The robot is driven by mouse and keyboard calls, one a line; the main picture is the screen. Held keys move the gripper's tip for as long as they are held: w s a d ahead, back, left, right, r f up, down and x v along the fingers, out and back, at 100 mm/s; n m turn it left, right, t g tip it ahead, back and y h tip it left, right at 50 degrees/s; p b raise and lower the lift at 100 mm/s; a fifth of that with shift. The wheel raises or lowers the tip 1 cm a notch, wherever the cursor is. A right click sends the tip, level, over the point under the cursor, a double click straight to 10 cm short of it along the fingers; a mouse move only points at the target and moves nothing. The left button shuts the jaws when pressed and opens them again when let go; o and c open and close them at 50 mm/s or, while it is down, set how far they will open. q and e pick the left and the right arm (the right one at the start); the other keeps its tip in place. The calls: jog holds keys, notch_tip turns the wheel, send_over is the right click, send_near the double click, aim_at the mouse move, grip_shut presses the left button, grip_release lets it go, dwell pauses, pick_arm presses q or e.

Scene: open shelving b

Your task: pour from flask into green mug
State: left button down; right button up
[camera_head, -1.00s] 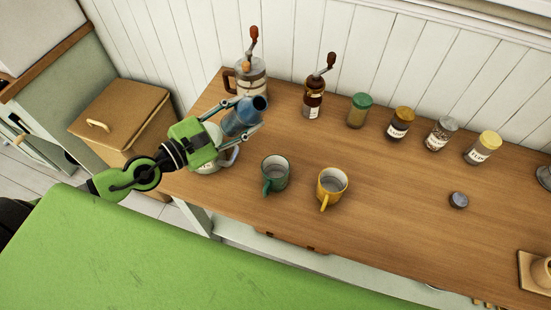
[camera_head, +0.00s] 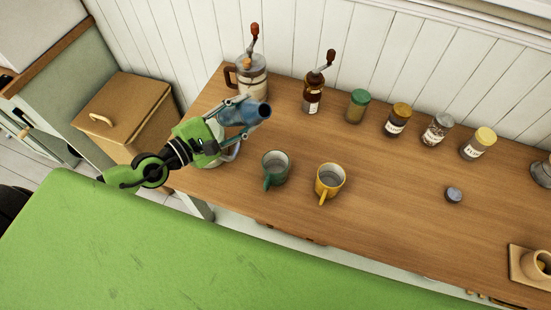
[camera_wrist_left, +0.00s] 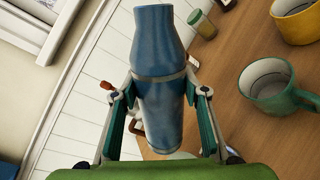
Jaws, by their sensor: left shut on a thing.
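The blue flask (camera_head: 246,112) is held by my left gripper (camera_head: 244,116), above the left part of the wooden counter. It is tilted, with its open mouth toward the right. In the left wrist view the flask (camera_wrist_left: 158,80) sits between the two fingers of the gripper (camera_wrist_left: 158,95). The green mug (camera_head: 275,169) stands upright on the counter, to the right of and below the flask in the head view, apart from it. It also shows in the left wrist view (camera_wrist_left: 270,85). My right gripper is out of view.
A yellow mug (camera_head: 329,182) stands right of the green mug. A white mug or pot (camera_head: 214,152) is partly hidden under my gripper. Two grinders (camera_head: 313,92) and several jars (camera_head: 397,120) line the back.

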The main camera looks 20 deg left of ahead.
pick_arm(q)
jog(key=shift+w+a+r+m+p, duration=0.1)
jog(key=shift+r+m+p, duration=0.3)
jog(key=shift+p, duration=0.2)
jog(key=shift+a, duration=0.1)
dwell(0.4)
jog(key=shift+w+a+f+m+y+p, duration=0.15)
jog(key=shift+f+m+y+p, duration=0.25)
jog(key=shift+f+m+p, duration=0.4)
dwell(0.7)
jog(key=shift+a+f+m+p, duration=0.15)
jog(key=shift+f+m+p, duration=0.15)
jog(key=shift+m+p, duration=0.35)
dwell(0.8)
jog(key=shift+d+f+m+y, duration=0.25)
jog(key=shift+f+m, duration=0.2)
jog(key=shift+m, duration=0.05)
jog(key=shift+d+f+m+y, duration=0.2)
jog(key=shift+f+m+y, duration=0.05)
jog(key=shift+f+m, duration=0.2)
dwell(1.4)
jog(key=shift+f, duration=0.25)
dwell(1.2)
